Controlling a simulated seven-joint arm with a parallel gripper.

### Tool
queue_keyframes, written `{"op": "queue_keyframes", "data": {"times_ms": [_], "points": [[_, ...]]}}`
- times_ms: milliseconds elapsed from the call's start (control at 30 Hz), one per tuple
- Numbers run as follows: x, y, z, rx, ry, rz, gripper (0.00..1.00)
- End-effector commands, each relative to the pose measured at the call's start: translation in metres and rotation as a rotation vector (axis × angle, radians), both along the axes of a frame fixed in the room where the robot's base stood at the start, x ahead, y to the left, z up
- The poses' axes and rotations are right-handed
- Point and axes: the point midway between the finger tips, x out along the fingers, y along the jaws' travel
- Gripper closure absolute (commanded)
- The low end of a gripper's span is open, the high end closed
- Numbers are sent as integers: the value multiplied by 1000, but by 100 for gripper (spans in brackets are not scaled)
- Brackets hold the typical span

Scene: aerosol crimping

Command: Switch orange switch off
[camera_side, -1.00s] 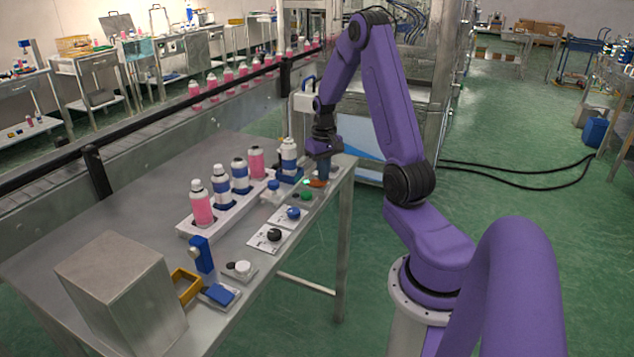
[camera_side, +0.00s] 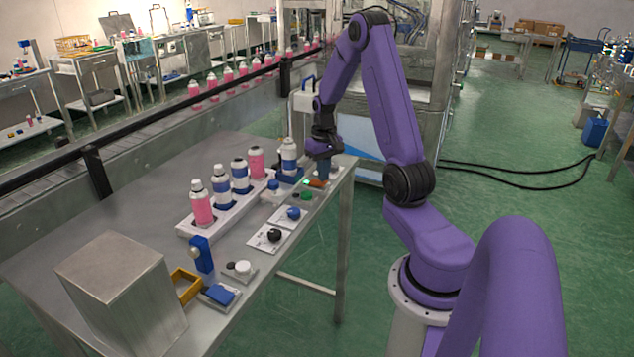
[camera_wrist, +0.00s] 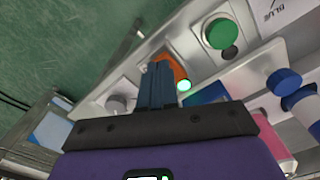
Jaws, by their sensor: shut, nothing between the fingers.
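The orange switch (camera_side: 315,184) is near the far right end of the table. In the wrist view the orange switch (camera_wrist: 177,69) shows partly behind my fingers. A small lamp (camera_wrist: 184,85) beside it glows green; this lamp (camera_side: 306,182) also shows in the side view. My gripper (camera_side: 323,177) points down at the orange switch with its fingers shut and empty. In the wrist view my gripper (camera_wrist: 160,66) has its fingertips against or just over the orange switch; whether they touch is unclear. The switch's exact angle is partly hidden.
A green knob (camera_side: 306,196), a blue knob (camera_side: 293,213) and a black knob (camera_side: 274,235) stand in a row nearer the camera. A white rack (camera_side: 215,218) with several bottles is to their left. A metal box (camera_side: 120,290) is at the near end.

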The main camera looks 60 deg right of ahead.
Motion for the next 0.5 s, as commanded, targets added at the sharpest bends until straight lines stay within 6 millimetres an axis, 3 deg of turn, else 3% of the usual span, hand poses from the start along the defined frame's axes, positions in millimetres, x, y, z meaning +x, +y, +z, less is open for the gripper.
{"op": "queue_keyframes", "data": {"times_ms": [500], "points": [[0,0,-3,1,2,0,100]]}}
